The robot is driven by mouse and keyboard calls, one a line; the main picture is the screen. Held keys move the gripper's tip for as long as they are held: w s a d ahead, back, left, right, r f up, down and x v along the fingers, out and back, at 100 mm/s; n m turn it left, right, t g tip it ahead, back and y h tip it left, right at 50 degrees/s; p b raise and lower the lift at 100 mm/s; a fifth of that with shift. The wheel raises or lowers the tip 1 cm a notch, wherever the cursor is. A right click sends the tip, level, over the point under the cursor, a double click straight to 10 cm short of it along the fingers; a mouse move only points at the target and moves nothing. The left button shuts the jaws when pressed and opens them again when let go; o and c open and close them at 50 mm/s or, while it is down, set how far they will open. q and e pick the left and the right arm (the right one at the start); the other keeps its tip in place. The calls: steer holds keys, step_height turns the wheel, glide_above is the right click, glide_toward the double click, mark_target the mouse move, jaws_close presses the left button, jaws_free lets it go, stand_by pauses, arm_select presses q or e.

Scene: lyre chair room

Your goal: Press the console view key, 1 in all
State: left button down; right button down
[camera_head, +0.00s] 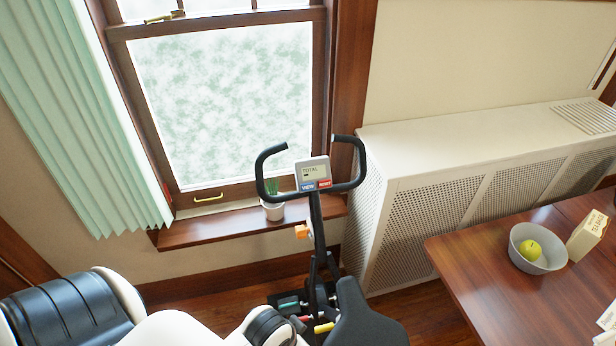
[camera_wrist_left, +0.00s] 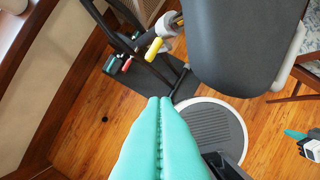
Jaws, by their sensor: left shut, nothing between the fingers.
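The console (camera_head: 313,171) sits between the black handlebars of an exercise bike, in front of the window. Its small screen reads TOTAL with a short dark mark below. The blue view key (camera_head: 308,187) is at its lower left, beside a red reset key (camera_head: 325,184). My left gripper (camera_wrist_left: 160,102) shows teal fingers shut together, empty, pointing toward the bike's lower part and seat; its fingers are not visible in the head view. A teal tip at the right edge of the left wrist view looks like my right gripper (camera_wrist_left: 294,134); its opening is unclear.
The bike seat (camera_head: 351,316) is below the console. A potted plant (camera_head: 273,206) stands on the windowsill behind the left handlebar. A white radiator cover (camera_head: 378,215) stands to the right.

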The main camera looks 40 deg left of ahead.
mark_target(308, 187)
arm_select(q)
steer(key=w+a+r+m+t+h+p, duration=0.1)
steer(key=w+r+m+t+h+p, duration=0.2)
steer(key=w+r, duration=0.7)
steer(key=w+a+r+n+t+y, duration=0.1)
steer(key=w+a+t, duration=0.3)
steer(key=w, duration=0.5)
steer(key=w+a+n+t+y, duration=0.1)
steer(key=w+a+t+y, duration=0.2)
steer(key=w+a, duration=0.6)
steer(key=shift+w+a+r+n+t, duration=0.15)
steer(key=shift+r+n+t, duration=0.25)
steer(key=shift+t, duration=0.6)
steer(key=shift+f+b, duration=0.15)
steer(key=shift+b, duration=0.2)
steer(key=w+a+f+b, duration=0.4)
steer(key=w+a+b, duration=0.1)
steer(key=b, duration=0.3)
steer(key=shift+a+f, duration=0.15)
steer(key=shift+a, duration=0.25)
